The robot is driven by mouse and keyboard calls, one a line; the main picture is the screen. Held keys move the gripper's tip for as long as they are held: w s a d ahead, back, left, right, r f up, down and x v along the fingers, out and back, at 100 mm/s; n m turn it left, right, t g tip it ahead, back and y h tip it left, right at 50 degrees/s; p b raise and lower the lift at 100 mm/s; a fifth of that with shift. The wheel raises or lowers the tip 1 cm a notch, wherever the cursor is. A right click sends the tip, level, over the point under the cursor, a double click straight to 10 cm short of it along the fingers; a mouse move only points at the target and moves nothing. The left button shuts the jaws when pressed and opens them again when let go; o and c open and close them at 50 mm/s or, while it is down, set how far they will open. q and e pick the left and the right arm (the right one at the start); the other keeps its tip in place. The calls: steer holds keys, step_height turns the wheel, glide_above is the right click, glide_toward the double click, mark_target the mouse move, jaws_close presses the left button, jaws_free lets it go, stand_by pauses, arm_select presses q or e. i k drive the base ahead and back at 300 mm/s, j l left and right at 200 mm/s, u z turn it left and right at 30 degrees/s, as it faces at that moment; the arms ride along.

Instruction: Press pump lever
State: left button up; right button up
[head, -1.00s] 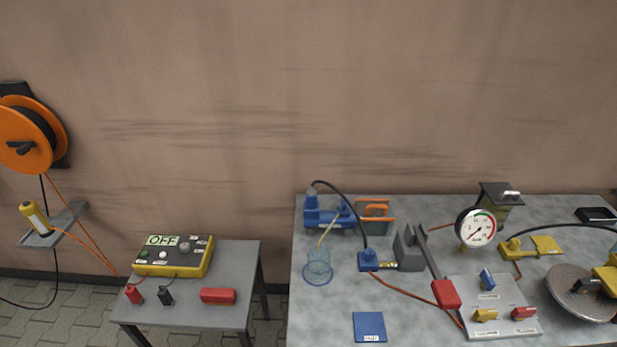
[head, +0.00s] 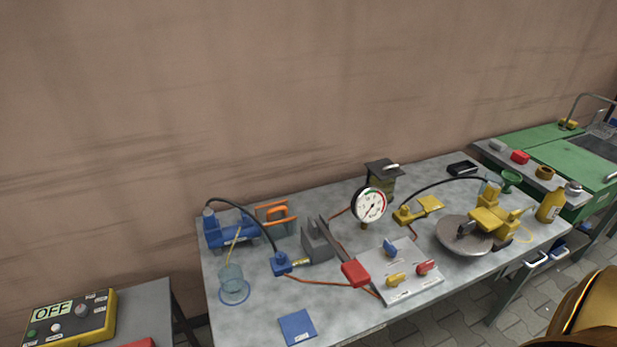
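The pump lever is a dark bar with a red grip (head: 355,273) at its near end. It slopes down toward the front from the grey pump block (head: 317,241) on the grey workbench (head: 235,318). A round pressure gauge (head: 370,205) with a white face stands behind the lever. A grey valve plate (head: 405,288) beside the grip carries a blue, a yellow and a red handle. Neither of my grippers is in view, and nothing touches the lever.
A blue caliper unit (head: 230,230) and a clear jar (head: 233,283) stand at the left. A brake disc (head: 465,236) with a yellow caliper and a yellow bottle (head: 550,206) are at the right. The control box (head: 70,318) reads OFF. A blue pad (head: 298,326) lies in front.

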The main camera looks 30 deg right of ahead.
mark_target(353, 271)
steer(key=z, duration=1.25)
